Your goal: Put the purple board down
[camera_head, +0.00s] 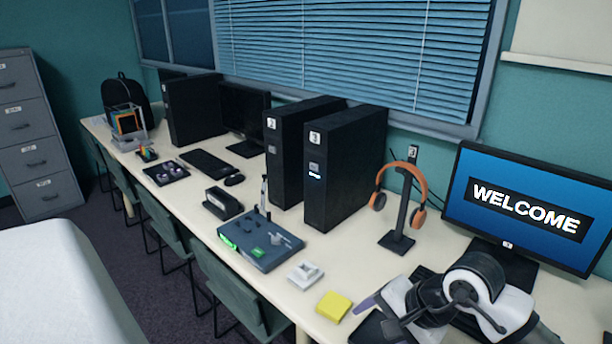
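A light purple piece (365,304), which looks like an edge of the purple board, shows at the left end of my gripper (388,306), at the lower right. The rest of it is hidden behind my gripper and arm. It looks tilted, and I cannot tell whether it touches anything below. My fingertips are hidden by my white and black arm, so their grip on the board does not show clearly.
A yellow pad (334,306), a white block (305,273) and a blue-grey device (260,240) stand left of my gripper. A headphone stand (397,240), a WELCOME monitor (528,208) and black towers (345,170) stand behind. Bare tabletop (345,262) lies between them.

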